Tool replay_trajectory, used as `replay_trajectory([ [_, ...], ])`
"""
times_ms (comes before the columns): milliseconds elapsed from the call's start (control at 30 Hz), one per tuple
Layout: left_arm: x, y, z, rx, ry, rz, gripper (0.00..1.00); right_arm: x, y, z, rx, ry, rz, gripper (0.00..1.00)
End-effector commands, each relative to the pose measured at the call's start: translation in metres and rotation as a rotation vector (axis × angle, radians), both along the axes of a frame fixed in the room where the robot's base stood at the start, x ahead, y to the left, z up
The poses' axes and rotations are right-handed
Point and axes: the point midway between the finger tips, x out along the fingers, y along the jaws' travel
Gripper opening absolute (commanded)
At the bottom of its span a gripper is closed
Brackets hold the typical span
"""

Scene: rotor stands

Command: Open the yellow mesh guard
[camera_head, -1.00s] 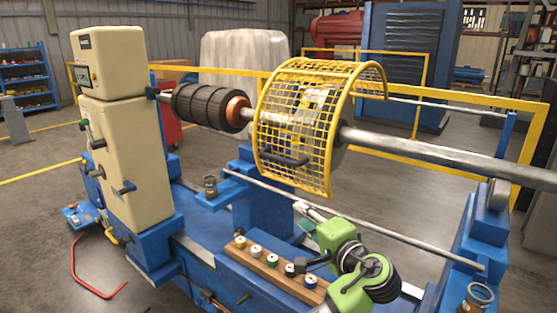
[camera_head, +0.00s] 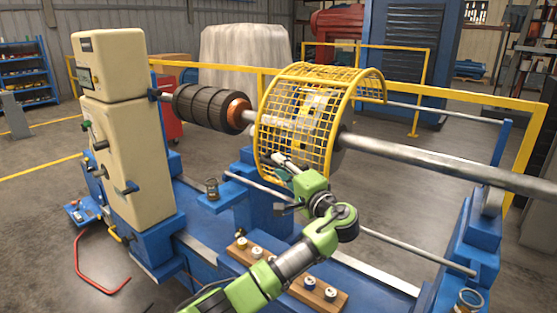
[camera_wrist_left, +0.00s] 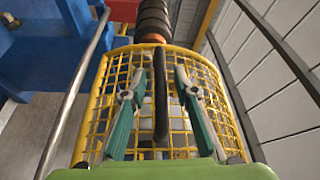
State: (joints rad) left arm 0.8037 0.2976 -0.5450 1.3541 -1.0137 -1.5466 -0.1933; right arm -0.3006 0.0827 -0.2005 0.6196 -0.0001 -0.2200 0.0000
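The yellow mesh guard (camera_head: 325,85) curves over the shaft (camera_head: 455,162) in the head view and is down over its front side. In the left wrist view the guard (camera_wrist_left: 95,115) fills the middle, with its dark bar handle (camera_wrist_left: 161,95) running up the centre. My left gripper (camera_head: 287,165) is at the guard's lower front. In the wrist view its two fingers (camera_wrist_left: 160,82) are spread, one on each side of the handle, with gaps on both sides. I cannot tell how deep the handle sits between them. In the head view the gripper hides most of the handle. My right gripper is not in view.
A wooden strip with several round knobs (camera_head: 325,293) lies on the blue machine bed below my left arm. A thin metal rod (camera_head: 420,252) runs in front of the shaft. A cream control cabinet (camera_head: 122,165) stands at the left, and yellow railing (camera_head: 450,96) runs behind.

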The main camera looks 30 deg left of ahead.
Motion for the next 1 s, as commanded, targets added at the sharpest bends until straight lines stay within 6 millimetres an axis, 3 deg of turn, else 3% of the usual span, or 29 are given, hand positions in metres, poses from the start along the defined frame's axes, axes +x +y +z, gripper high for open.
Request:
replay_trajectory([
  [200, 0.0060, 0.0129, 0.0013, 0.000, 0.000, 0.000, 0.28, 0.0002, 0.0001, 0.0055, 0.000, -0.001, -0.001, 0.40],
  [467, 0.0064, 0.0132, 0.0006, 0.000, -0.001, 0.000, 0.28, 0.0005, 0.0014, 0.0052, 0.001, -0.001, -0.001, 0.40],
  [567, 0.0063, 0.0131, 0.0006, 0.000, -0.001, 0.000, 0.02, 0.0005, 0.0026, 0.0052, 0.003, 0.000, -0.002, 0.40],
  [1000, 0.0061, 0.0047, -0.0028, -0.006, -0.001, -0.002, 0.00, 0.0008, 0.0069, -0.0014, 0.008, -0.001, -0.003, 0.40],
])
